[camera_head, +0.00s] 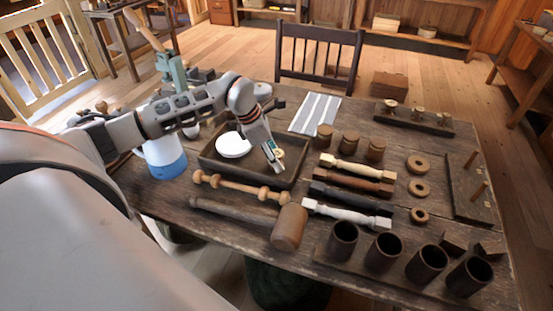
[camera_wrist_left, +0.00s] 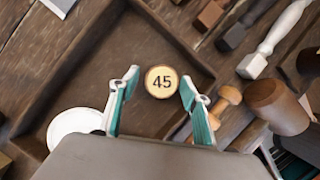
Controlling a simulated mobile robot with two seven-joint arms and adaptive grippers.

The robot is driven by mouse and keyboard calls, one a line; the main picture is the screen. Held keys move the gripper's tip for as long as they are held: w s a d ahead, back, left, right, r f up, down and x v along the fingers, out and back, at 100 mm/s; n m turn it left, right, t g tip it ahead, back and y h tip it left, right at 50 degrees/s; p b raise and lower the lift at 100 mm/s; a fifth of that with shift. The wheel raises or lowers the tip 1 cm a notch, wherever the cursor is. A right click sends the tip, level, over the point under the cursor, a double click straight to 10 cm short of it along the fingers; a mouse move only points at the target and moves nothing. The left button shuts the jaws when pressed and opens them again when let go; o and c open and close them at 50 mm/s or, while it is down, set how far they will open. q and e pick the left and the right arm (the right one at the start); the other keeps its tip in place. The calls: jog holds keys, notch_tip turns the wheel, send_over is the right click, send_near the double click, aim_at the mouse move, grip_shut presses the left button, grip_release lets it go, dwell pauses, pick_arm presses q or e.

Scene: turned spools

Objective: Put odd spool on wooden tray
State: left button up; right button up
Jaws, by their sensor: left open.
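A round spool (camera_wrist_left: 161,81) shows its pale top marked "45" in the left wrist view. It lies between the fingertips of my left gripper (camera_wrist_left: 159,92), with gaps at both sides. Its pale top also shows beside the fingers in the head view (camera_head: 279,153). The dark wooden tray (camera_head: 212,166) has low walls and is under the gripper; its floor and walls fill much of the wrist view (camera_wrist_left: 92,45). I cannot tell whether the spool rests on the tray floor. My left gripper (camera_head: 274,161) is open. My right gripper is out of view.
A white disc (camera_head: 233,145) lies in the tray. Three brown spools (camera_head: 348,142) stand behind it at the right. Turned spindles (camera_head: 345,213), a mallet (camera_head: 289,227), rings (camera_head: 419,188) and dark cups (camera_head: 383,252) crowd the right and front. A blue-white container (camera_head: 165,157) stands left.

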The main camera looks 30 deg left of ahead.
pick_arm(q)
jog(key=v, duration=1)
jog(key=shift+s+r, duration=0.15)
jog(key=shift+r, duration=0.15)
jog(key=shift+a, duration=0.1)
